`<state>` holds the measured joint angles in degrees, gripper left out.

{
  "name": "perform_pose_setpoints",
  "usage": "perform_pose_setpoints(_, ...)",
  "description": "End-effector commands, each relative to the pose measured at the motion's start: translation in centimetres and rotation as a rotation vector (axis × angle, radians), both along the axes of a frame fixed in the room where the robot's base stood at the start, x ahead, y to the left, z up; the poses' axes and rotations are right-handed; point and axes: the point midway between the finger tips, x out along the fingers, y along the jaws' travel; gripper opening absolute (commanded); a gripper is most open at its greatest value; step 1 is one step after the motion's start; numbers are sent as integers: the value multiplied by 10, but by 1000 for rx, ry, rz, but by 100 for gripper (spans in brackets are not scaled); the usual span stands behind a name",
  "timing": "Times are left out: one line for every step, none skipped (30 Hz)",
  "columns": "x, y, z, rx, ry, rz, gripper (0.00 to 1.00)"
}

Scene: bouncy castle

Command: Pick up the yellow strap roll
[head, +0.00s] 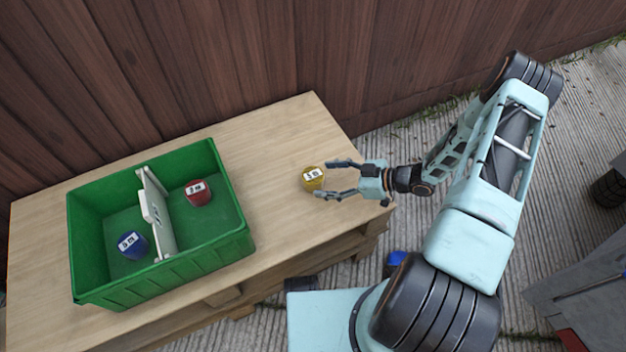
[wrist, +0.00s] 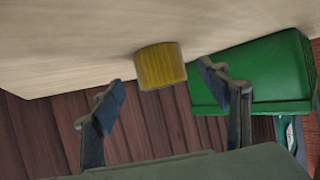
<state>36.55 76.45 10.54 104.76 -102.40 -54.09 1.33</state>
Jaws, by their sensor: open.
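The yellow strap roll (head: 313,179) lies on the wooden table near its right end, with a white label on the side facing up. In the wrist view the yellow strap roll (wrist: 160,66) shows ahead of the fingertips, roughly midway between them. My gripper (head: 337,179) is open and comes from the right, with its fingertips just at the roll's right side, one toward the back and one toward the front. The wrist view shows my gripper (wrist: 160,85) empty, with both fingers spread. I cannot tell whether a fingertip touches the roll.
A green crate (head: 240,240) stands on the table (head: 275,140) to the left. A white divider (head: 155,205) splits it; a blue roll (head: 132,245) lies in the left compartment, a red roll (head: 198,193) in the right. A wooden wall (head: 220,50) rises behind. Table between crate and yellow roll is clear.

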Motion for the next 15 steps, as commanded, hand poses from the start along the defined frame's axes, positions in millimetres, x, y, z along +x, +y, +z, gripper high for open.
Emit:
perform_pose_setpoints(2,5,-3,0,0,1,69)
perform_pose_setpoints(3,9,-5,0,1,0,69)
perform_pose_setpoints(5,14,-7,2,0,0,69)
perform_pose_setpoints(7,19,-9,1,1,0,69)
perform_pose_setpoints(8,23,-11,1,1,0,69)
perform_pose_setpoints(10,29,-13,2,1,1,69)
perform_pose_setpoints(12,32,-15,1,2,1,69)
perform_pose_setpoints(13,35,-17,0,2,0,69)
perform_pose_setpoints(15,38,-18,0,2,0,69)
perform_pose_setpoints(16,40,-18,0,1,0,69)
perform_pose_setpoints(16,42,-19,0,1,0,69)
perform_pose_setpoints(17,43,-19,-1,1,0,69)
perform_pose_setpoints(17,43,-19,-1,0,0,69)
perform_pose_setpoints(17,43,-19,-2,1,0,69)
perform_pose_setpoints(17,43,-19,-2,1,0,69)
